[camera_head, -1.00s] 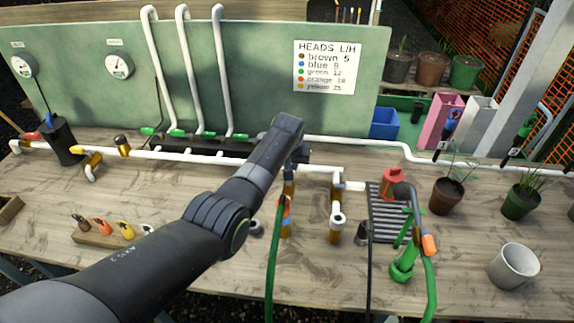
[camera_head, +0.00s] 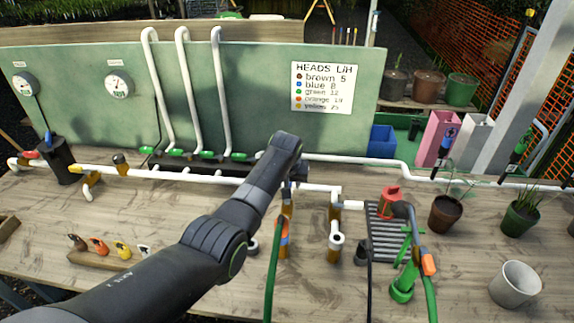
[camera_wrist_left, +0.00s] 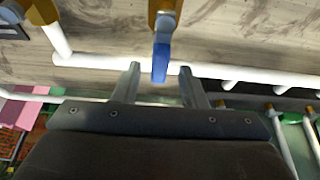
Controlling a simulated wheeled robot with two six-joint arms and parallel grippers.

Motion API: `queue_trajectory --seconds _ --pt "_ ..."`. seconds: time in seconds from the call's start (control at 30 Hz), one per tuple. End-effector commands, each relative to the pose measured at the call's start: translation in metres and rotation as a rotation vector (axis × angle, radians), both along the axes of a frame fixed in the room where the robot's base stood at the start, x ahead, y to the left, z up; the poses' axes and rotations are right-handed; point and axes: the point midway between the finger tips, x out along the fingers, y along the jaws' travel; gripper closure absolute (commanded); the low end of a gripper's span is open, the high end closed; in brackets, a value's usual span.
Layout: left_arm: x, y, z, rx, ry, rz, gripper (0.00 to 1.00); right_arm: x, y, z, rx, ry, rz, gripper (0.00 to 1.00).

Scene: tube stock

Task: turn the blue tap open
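The blue tap lever (camera_wrist_left: 161,62) hangs from a brass valve body (camera_wrist_left: 165,14) in the left wrist view. My left gripper (camera_wrist_left: 160,70) is open, with one finger on each side of the lever. A gap shows between the lever and each finger, so neither seems to touch it. In the head view my left arm reaches over the bench to the brass valve (camera_head: 286,205) on the white pipe. The arm's end hides the lever and fingers there. My right gripper is not in view.
A white pipe (camera_head: 215,179) runs along the bench. A green hose (camera_head: 272,280) hangs close by.

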Motion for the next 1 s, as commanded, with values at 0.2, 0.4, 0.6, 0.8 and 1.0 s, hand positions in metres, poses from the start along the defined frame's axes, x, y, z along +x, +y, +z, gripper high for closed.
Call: queue_trajectory --seconds 0.2,0.4,0.6,0.8,1.0 --pt "-0.009 0.001 0.022 -0.001 -0.002 0.001 0.62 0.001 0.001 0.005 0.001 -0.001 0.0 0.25" --pt "-0.019 0.0 0.046 -0.003 -0.002 0.001 0.62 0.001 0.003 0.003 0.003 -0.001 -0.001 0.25" --pt "-0.032 0.001 0.075 -0.002 -0.004 0.0 0.62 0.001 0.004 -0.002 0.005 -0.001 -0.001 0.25" --pt "-0.046 0.001 0.112 -0.002 -0.007 0.0 0.62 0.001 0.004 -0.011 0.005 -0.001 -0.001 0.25" --pt "-0.058 0.002 0.141 -0.001 -0.004 0.001 0.62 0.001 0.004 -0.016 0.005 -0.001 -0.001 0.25"
